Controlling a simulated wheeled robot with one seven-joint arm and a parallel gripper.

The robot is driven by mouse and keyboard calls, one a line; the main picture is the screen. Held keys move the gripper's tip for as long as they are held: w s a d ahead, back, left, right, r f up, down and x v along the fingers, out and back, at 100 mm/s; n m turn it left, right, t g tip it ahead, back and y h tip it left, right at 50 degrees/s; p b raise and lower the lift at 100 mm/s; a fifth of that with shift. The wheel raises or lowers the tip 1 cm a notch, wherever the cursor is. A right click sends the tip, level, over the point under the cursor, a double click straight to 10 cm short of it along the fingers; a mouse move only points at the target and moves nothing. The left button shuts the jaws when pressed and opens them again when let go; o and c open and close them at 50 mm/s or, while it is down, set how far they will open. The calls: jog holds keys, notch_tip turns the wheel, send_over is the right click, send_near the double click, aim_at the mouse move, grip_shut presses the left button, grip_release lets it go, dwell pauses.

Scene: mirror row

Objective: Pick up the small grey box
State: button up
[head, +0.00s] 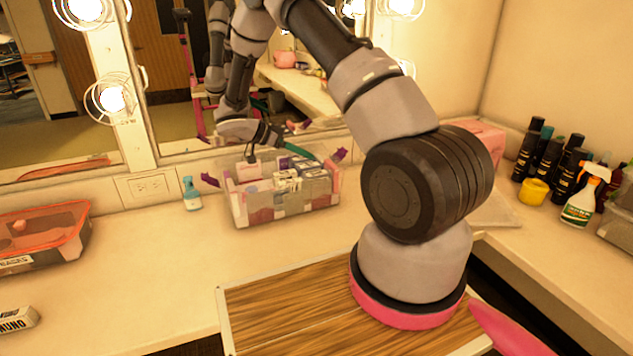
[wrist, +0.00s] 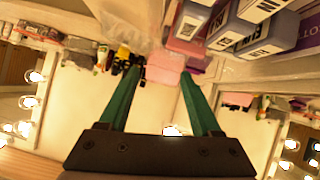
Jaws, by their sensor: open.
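Several small grey-white boxes with dark labels (head: 287,178) stand packed in a clear plastic bin (head: 240,209) against the mirror wall. In the wrist view, grey boxes (wrist: 265,43) fill the upper right. Another small grey-white box with dark lettering (head: 17,320) lies on the counter at the far left. I cannot tell which one is meant. My gripper (head: 295,149) is at the back of the bin, around its top edge, partly hidden among its contents. In the wrist view, its green fingers (wrist: 160,73) are apart with nothing between them; the boxes are beyond and right of them.
An orange-rimmed container (head: 42,235) is at the far left. Dark bottles (head: 548,160), a yellow pot (head: 534,191) and a spray bottle (head: 583,202) crowd the right. The counter (head: 140,270) is clear left of centre.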

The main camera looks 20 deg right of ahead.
jog(key=shift+m+t+h, duration=0.6)
jog(key=shift+t+h, duration=0.1)
jog(key=shift+h, duration=0.2)
jog(key=f, duration=0.3)
jog(key=w+f, duration=0.1)
jog(key=f, duration=0.5)
jog(key=shift+w+a, duration=0.4)
jog(key=x, duration=0.7)
jog(key=shift+w+d+r, duration=0.1)
jog(key=shift+w+d, duration=0.1)
jog(key=shift+d, duration=0.05)
grip_shut()
